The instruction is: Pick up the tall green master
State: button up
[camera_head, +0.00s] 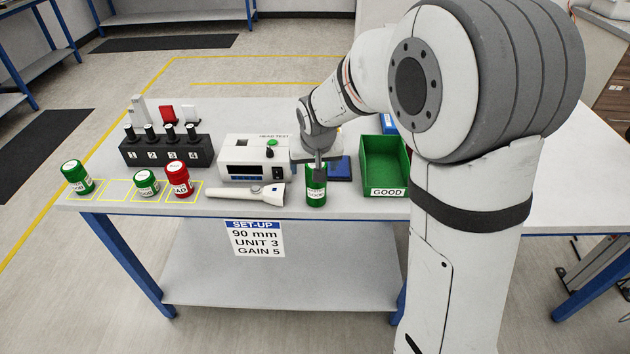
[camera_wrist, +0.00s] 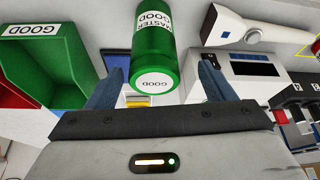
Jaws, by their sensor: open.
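The tall green master (camera_head: 316,191), a green can with a white "MASTER GOOD" label, stands upright near the table's front edge, left of the green bin. My gripper (camera_head: 318,168) is right above it, pointing down. In the wrist view the green master (camera_wrist: 153,60) shows its lid, marked "GOOD". My open gripper (camera_wrist: 162,72) has one dark blue finger on each side of the can there, with visible gaps. Whether the fingertips reach down past the lid is hard to tell.
A white flashlight-like tool (camera_head: 233,194) lies just left of the master, before a white tester (camera_head: 255,158). A green "GOOD" bin (camera_head: 390,192) stands to the right. Further left are a red can (camera_head: 178,180), a shorter green can (camera_head: 147,183) and another green can (camera_head: 76,178).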

jog(key=x, duration=0.3)
jog(key=p+x, duration=0.1)
jog(key=x, duration=0.1)
jog(key=shift+d, duration=0.3)
jog(key=shift+c, duration=0.2)
jog(key=c, duration=1.3)
jog(key=shift+r, duration=0.2)
jog(key=shift+c, duration=0.8)
